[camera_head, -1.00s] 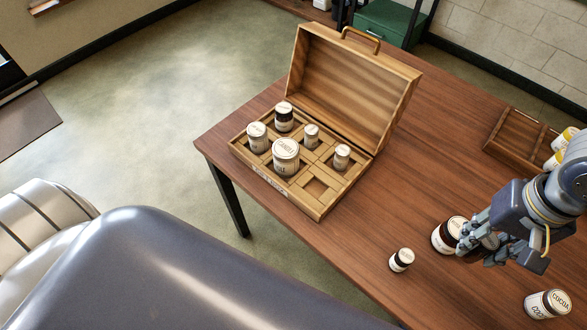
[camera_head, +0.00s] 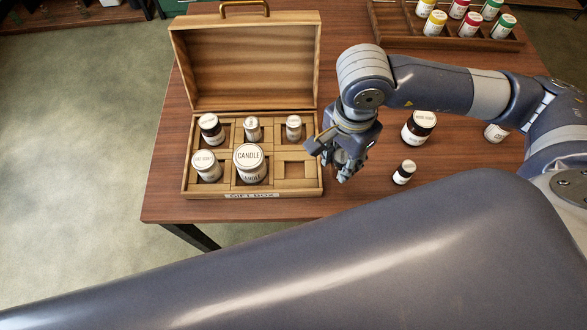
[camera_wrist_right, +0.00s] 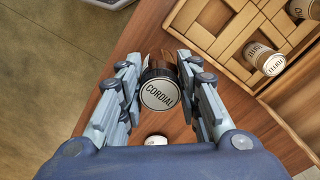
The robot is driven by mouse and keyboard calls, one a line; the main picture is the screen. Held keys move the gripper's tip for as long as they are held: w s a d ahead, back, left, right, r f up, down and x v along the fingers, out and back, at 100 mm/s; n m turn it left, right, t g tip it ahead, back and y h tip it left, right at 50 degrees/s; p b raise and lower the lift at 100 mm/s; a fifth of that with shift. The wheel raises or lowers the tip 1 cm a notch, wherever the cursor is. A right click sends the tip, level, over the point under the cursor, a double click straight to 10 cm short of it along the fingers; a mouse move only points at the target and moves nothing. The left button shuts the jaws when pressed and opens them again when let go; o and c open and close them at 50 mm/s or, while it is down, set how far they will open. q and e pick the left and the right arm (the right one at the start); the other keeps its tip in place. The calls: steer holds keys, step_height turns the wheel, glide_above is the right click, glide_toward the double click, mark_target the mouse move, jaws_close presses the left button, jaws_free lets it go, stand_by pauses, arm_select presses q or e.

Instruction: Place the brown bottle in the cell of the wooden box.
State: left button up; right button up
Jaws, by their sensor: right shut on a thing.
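In the head view my right gripper (camera_head: 345,165) hangs just right of the wooden box (camera_head: 205,193), and the bottle is hidden there by the fingers. The box lid stands open at the back. The front right cell (camera_head: 292,170) is empty. The other cells hold jars, among them a large CANDLE jar (camera_head: 250,165). My left gripper is not in view.
A small dark jar (camera_head: 404,172) and a larger brown jar (camera_head: 419,126) stand on the table right of my right gripper. Another jar (camera_head: 495,132) is partly behind my arm. A wooden tray (camera_head: 390,30) with several coloured-lid jars is at the back right.

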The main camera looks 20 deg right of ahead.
steer(key=s+f+m, duration=0.5)
steer(key=s+m, duration=0.2)
steer(key=m, duration=0.9)
arm_select(q)
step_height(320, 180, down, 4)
steer(key=b, duration=0.4)
arm_select(e)
steer(key=shift+m, duration=0.3)
steer(key=w+a+p, duration=0.1)
steer(key=w+a, duration=0.1)
steer(key=w, duration=0.2)
steer(key=w+a+p, duration=0.2)
steer(key=w+a, duration=0.1)
steer(key=w, duration=0.2)
steer(key=w+a+f+p, duration=0.1)
steer(key=w+a, duration=0.1)
steer(key=w, duration=0.3)
steer(key=shift+a+p, duration=0.15)
steer(key=shift+p, duration=0.15)
steer(key=shift+w+f, duration=0.1)
steer(key=shift+f, duration=0.05)
step_height(320, 180, down, 3)
steer(key=shift+r+p, duration=0.1)
steer(key=shift+p, duration=0.55)
steer(key=shift+f, duration=0.3)
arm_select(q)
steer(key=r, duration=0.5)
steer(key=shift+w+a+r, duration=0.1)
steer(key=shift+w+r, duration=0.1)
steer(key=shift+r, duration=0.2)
